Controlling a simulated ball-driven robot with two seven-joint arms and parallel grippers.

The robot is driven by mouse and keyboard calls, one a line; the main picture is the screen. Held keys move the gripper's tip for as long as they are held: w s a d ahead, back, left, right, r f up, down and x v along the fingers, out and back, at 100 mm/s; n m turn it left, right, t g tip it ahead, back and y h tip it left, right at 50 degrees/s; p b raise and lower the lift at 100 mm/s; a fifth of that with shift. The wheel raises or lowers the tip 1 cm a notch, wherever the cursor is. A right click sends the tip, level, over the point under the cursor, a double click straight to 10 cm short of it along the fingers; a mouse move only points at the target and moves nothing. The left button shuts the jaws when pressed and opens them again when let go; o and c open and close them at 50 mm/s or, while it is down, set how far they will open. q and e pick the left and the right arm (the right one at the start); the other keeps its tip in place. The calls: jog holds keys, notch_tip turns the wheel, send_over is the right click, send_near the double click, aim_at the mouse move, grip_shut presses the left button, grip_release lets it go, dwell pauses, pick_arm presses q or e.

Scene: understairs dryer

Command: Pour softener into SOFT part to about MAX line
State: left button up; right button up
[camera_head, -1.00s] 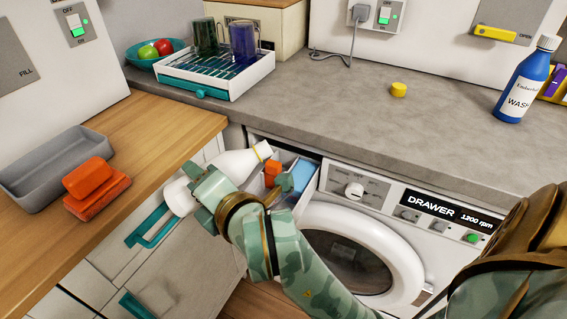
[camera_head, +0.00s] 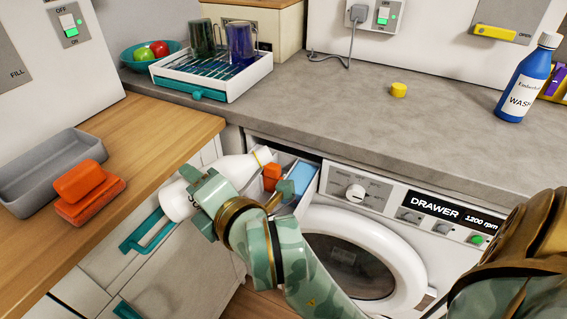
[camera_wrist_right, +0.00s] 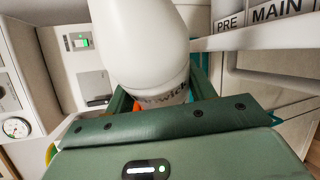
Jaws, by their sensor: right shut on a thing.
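My right gripper (camera_head: 210,198) is shut on a white bottle (camera_head: 236,167) beside the washing machine. The bottle is tilted, its base toward the lower left and its neck toward the open drawer (camera_wrist_right: 250,38). In the wrist view the bottle (camera_wrist_right: 150,40) fills the upper middle, with a partly hidden printed label. The drawer's PRE and MAIN labels show there; I see no SOFT label or MAX line. In the head view an orange piece (camera_head: 272,174) and a light blue piece (camera_head: 301,178) show in the drawer. I cannot see any liquid flowing. My left gripper is not in view.
A yellow cap (camera_head: 399,90) and a blue WASH bottle (camera_head: 522,88) stand on the grey counter (camera_head: 440,125). The wooden worktop (camera_head: 165,125) at left carries a grey tray (camera_head: 50,165) and orange sponges (camera_head: 85,195). The round washer door (camera_head: 350,255) is below the drawer.

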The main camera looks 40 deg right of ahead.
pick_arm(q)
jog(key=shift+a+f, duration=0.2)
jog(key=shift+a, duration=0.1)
pick_arm(e)
jog(key=shift+d+r, duration=0.1)
jog(key=shift+d, duration=0.05)
pick_arm(q)
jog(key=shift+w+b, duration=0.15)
jog(key=shift+b, duration=0.15)
pick_arm(e)
jog(key=shift+m, duration=0.3)
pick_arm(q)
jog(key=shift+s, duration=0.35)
pick_arm(e)
jog(key=shift+s+d+r+t+y, duration=0.1)
jog(key=shift+d+t+y, duration=0.05)
jog(key=shift+t+y, duration=0.15)
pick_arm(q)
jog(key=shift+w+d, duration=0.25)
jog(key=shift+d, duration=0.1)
pick_arm(e)
jog(key=shift+d+m, duration=0.1)
jog(key=shift+m, duration=0.2)
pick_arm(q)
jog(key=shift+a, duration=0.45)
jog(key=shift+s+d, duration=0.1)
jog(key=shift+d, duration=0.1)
pick_arm(e)
jog(key=shift+r, duration=0.1)
